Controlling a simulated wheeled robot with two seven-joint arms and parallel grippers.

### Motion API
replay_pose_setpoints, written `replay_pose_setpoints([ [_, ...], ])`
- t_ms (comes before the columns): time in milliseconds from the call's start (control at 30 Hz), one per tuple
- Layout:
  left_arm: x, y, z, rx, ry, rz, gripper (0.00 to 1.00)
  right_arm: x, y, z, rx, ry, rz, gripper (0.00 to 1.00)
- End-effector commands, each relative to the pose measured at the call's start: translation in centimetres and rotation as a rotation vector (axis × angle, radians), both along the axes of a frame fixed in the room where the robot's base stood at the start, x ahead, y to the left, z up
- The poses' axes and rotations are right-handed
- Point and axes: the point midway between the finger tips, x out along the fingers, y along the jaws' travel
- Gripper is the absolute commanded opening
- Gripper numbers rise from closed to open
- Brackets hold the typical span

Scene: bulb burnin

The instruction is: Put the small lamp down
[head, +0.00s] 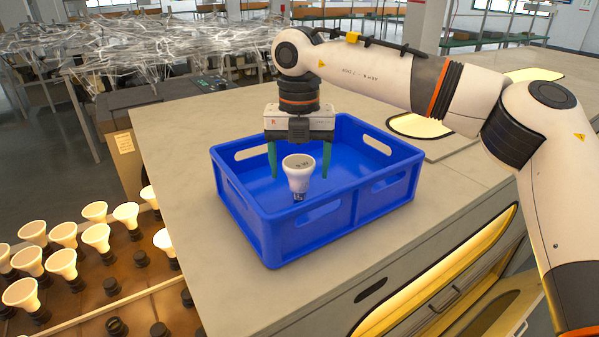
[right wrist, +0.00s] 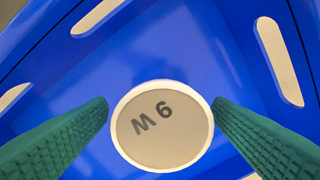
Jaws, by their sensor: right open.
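The small lamp (head: 299,174) is a white reflector bulb inside the blue crate (head: 300,236), its round face up and its dark metal base down. My right gripper (head: 299,172) reaches down into the crate with its green fingers open, one on each side of the lamp. In the right wrist view, the lamp's printed face (right wrist: 162,125) lies between the fingertips, very close to both. I cannot tell whether the base touches the crate floor. My left gripper is out of view.
The crate stands on a grey worktop (head: 185,215) and has slotted walls around my fingers. At the left, a rack holds several lit white lamps (head: 96,237) and dark empty sockets (head: 158,331). The crate floor around the lamp looks clear.

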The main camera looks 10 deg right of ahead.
Motion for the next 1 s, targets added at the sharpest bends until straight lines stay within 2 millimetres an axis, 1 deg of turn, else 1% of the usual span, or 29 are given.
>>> replay_pose_setpoints([
  [67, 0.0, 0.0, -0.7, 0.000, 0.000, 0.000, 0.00, 0.0, 0.1, 1.5, 0.002, -0.005, 0.001, 0.75],
  [300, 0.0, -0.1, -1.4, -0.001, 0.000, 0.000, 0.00, 0.0, 0.1, 6.8, 0.002, -0.004, -0.001, 0.75],
  [433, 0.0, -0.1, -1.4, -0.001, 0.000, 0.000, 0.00, 0.0, 0.1, 8.8, 0.000, -0.002, 0.000, 0.75],
  [600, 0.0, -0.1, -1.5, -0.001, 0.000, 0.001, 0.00, 0.0, 0.1, 10.0, 0.000, 0.000, 0.002, 0.75],
  [900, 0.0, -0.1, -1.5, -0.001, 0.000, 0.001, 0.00, 0.0, 0.0, 10.2, 0.001, 0.000, 0.002, 0.75],
  [1000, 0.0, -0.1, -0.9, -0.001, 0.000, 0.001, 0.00, 0.0, 0.1, 10.8, 0.001, 0.000, 0.002, 0.75],
])
